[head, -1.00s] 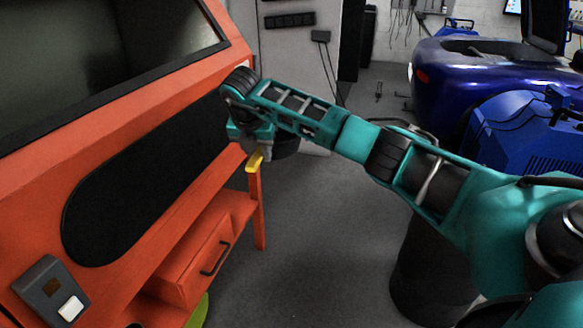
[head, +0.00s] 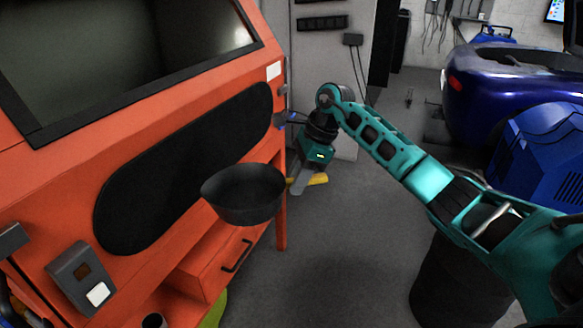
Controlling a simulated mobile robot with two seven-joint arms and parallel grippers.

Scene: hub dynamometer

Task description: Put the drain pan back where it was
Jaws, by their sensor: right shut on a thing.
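The drain pan (head: 245,195) is a round black bowl-like pan in the middle of the head view. It hangs in the air in front of the orange cabinet, with its open top up and a slight tilt. My right gripper (head: 303,182), with yellow fingertips, is shut on the pan at its right side. The exact grip point is small and partly hidden. My left gripper is not in the view.
The orange cabinet (head: 190,225) with a dark screen stands on the left. Below the pan are its drawer (head: 215,265) and open shelf space. A blue car (head: 490,95) stands at the right. Grey floor (head: 340,240) is clear between them.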

